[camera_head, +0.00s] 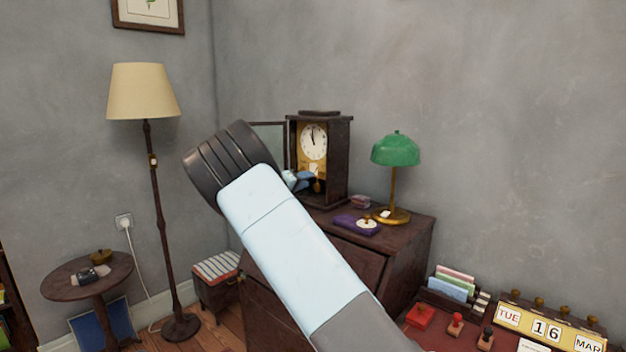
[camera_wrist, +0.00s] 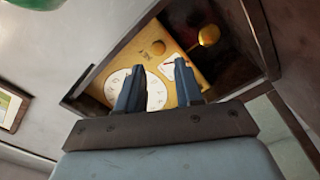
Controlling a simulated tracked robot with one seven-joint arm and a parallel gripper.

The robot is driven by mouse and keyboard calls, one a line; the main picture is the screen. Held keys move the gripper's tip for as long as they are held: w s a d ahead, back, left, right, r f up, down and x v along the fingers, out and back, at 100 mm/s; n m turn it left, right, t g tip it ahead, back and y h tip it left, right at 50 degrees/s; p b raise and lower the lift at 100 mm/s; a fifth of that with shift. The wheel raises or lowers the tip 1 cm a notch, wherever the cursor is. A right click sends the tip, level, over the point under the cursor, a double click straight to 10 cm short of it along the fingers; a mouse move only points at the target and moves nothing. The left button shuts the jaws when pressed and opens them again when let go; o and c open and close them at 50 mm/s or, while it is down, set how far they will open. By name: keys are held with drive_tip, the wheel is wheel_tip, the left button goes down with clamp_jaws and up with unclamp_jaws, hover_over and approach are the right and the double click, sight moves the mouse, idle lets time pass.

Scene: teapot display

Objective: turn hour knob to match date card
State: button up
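The dark wooden clock (camera_head: 331,165) stands on the chest, its glazed door (camera_head: 268,135) swung open to the left. Its white dial (camera_head: 313,141) shows hands near twelve; the wrist view shows the dial (camera_wrist: 110,86) partly behind a finger. A round brass knob (camera_wrist: 157,48) and a small white plate (camera_wrist: 168,70) sit on the gold panel. A brass pendulum bob (camera_wrist: 208,35) hangs beyond. My gripper (camera_wrist: 158,66) is open and empty, its fingers apart before the panel; it also shows at the clock's lower front (camera_head: 298,181). The date card (camera_head: 547,329) reads TUE 16 MAR.
A green lamp (camera_head: 395,150) and a purple item (camera_head: 352,224) stand on the chest (camera_head: 415,236) right of the clock. A floor lamp (camera_head: 144,92) and a round table (camera_head: 62,284) are at left. Stamps (camera_head: 456,322) and a card holder (camera_head: 452,298) are at lower right.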

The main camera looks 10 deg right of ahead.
drive_tip(key=v, duration=0.6)
drive_tip(key=shift+a, duration=0.15)
drive_tip(key=shift+s, duration=0.15)
drive_tip(key=s+d+r+m+g+y, duration=0.25)
drive_tip(key=s+d+g+y, duration=0.4)
drive_tip(key=s+d, duration=1.25)
drive_tip(key=s+a+y, duration=0.2)
drive_tip(key=s+a, duration=0.1)
drive_tip(key=s, duration=0.9)
drive_tip(key=s+a+r+n+t+y, duration=0.1)
drive_tip(key=s+a+y, duration=0.2)
drive_tip(key=s, duration=0.9)
drive_tip(key=s+a+r+y, duration=0.1)
drive_tip(key=s+a+y, duration=0.1)
drive_tip(key=s, duration=1)
drive_tip(key=shift+s+a+y, duration=0.25)
drive_tip(key=shift+a+y, duration=0.15)
drive_tip(key=shift+y, duration=0.15)
drive_tip(key=shift+n+t, duration=0.25)
